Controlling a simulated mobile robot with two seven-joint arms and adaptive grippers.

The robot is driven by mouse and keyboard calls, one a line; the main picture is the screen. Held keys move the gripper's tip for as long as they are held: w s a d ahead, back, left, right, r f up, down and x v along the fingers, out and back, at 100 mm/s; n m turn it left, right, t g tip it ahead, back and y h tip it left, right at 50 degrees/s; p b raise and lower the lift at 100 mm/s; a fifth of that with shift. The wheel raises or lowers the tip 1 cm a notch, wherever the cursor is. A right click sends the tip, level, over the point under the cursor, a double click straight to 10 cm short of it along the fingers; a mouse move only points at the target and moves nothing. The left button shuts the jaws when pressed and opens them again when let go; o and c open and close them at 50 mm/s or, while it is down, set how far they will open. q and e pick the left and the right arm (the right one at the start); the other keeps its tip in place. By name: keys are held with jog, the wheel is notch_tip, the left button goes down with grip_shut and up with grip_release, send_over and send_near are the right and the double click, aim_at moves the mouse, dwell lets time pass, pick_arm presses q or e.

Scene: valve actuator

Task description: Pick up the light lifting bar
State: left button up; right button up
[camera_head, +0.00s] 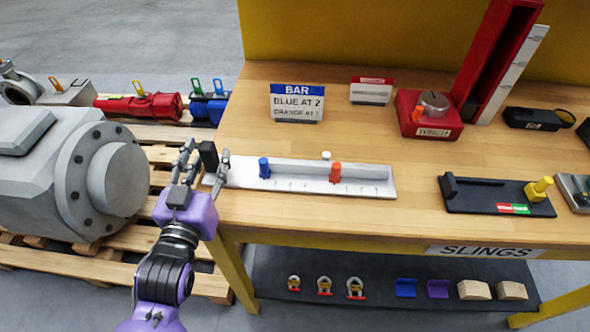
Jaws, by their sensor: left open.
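A long light grey bar (300,168) lies on the near left part of the wooden table, along a white strip with tick marks (290,186). A blue piece (264,168) sits near its left end and an orange piece (336,173) sits right of its middle. A small pale knob (326,155) shows behind it. My left gripper (203,165) is open at the table's left edge, beside the bar's left end. A black block (208,154) shows between its fingers; I cannot tell whether they touch it. My right gripper is out of view.
A sign (297,102) reads BAR, with blue at 2. A red block with a round weight (432,115) and a black fixture with a yellow knob (497,196) stand to the right. A grey motor (75,170) on pallets is at left. Shackles (325,286) lie on the lower shelf.

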pick_arm(q)
jog(key=shift+c, duration=0.4)
grip_shut()
